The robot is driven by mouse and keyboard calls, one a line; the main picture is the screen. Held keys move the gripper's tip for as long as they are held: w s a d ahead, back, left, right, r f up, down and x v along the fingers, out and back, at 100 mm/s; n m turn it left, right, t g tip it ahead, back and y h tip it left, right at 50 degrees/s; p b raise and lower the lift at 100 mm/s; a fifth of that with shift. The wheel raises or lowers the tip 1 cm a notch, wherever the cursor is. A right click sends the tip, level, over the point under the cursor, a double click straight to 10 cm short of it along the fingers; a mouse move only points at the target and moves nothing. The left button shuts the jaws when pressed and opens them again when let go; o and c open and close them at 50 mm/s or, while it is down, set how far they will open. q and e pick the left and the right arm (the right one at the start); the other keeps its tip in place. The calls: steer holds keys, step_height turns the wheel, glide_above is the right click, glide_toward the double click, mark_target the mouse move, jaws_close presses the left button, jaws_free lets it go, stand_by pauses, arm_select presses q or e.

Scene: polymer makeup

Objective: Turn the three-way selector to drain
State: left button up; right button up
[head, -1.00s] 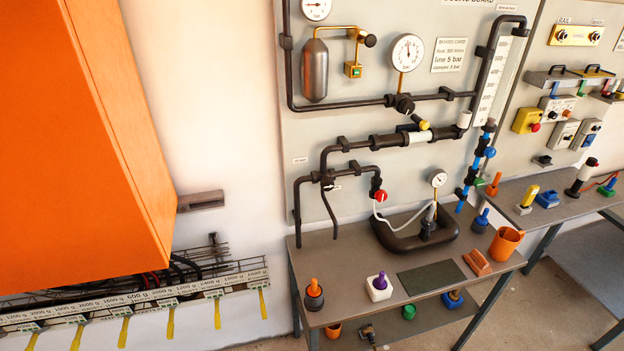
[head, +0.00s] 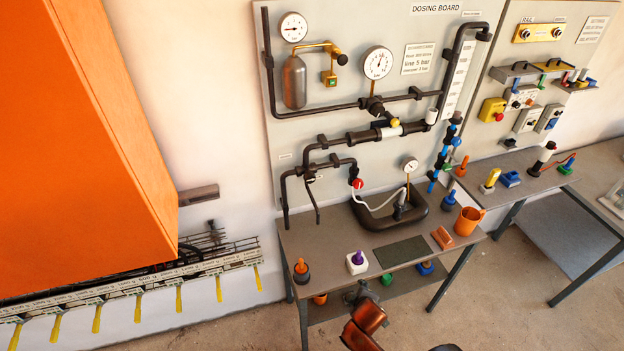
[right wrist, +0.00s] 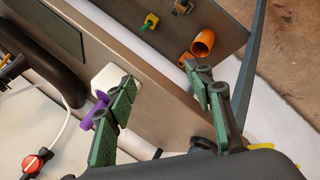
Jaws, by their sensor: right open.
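On the dosing board's lower left pipework, a small valve fitting (head: 310,177) sits at the pipe junction and looks like the three-way selector. Its lever and label are too small to read. A red knob (head: 357,183) sits at the pipe end just right of it, and shows in the right wrist view (right wrist: 33,163) at lower left. My right gripper (head: 361,290) is at the table's front edge, well below and right of the valve. In the right wrist view my right gripper (right wrist: 158,80) is open, with nothing between its fingers. My left gripper is not in view.
The table (head: 320,243) holds a white block with a purple peg (head: 357,261), partly behind one finger in the wrist view (right wrist: 101,108), an orange-topped peg (head: 301,270), a dark mat (head: 402,252) and an orange mug (head: 468,221). A lower shelf (right wrist: 170,20) holds small items.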

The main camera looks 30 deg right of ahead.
steer(key=w+d+r+n+t+h, duration=0.2)
steer(key=w+d+r+n+t, duration=0.1)
steer(key=w+r+n, duration=0.3)
steer(key=n+t+y+p, duration=0.3)
steer(key=n+t, duration=0.5)
steer(key=n, duration=1.2)
glide_toward(311, 180)
steer(key=w, duration=0.2)
steer(key=shift+w+d+f, duration=0.1)
steer(key=shift+w+d, duration=0.2)
steer(key=shift+w, duration=0.95)
steer(key=shift+w+d+f, duration=0.1)
steer(key=shift+w+d, duration=0.15)
steer(key=shift+w, duration=0.95)
steer(key=shift+w+d, duration=0.3)
steer(key=shift+w, duration=0.95)
steer(key=shift+c, duration=0.7)
steer(key=c, duration=1)
